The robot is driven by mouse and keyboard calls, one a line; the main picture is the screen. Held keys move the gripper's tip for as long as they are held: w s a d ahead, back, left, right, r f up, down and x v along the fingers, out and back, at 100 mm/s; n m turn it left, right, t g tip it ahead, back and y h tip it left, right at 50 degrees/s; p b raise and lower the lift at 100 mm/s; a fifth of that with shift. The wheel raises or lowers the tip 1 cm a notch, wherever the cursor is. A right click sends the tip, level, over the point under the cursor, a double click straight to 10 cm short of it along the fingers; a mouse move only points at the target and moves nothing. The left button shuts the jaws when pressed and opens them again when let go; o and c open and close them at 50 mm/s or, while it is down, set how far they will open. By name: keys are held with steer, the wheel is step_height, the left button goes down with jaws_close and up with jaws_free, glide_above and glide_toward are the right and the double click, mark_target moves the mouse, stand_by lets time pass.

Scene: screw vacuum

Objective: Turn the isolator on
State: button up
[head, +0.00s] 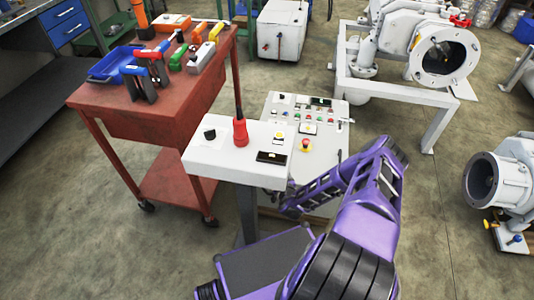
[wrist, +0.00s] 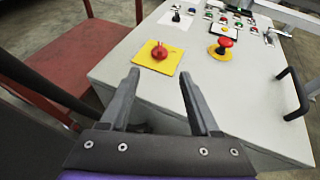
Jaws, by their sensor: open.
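The isolator is a red rotary knob (wrist: 160,52) on a square yellow plate, on the pale sloped face of the control cabinet (wrist: 205,85). It shows in the wrist view just beyond my fingertips. I cannot make it out in the head view, where the small white panel and my arm cover part of the cabinet (head: 328,165). My gripper (wrist: 159,76) is open and empty. Its two fingers point toward the knob, one on each side of it in the picture, with the tips short of it. In the head view my gripper is low beside the cabinet, partly hidden.
A red emergency button (wrist: 225,42) and several small switches are farther up the cabinet face. A black handle (wrist: 293,93) stands out at the right. A red tool cart (head: 150,105) stands at left.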

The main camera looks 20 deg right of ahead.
steer(key=b+x, duration=0.5)
steer(key=x, duration=1.1)
steer(key=shift+w+b, duration=0.1)
steer(key=shift+b, duration=0.2)
steer(key=shift+w+d+f, duration=0.15)
steer(key=shift+w, duration=0.3)
jaws_close()
steer(key=shift+s+f, duration=0.1)
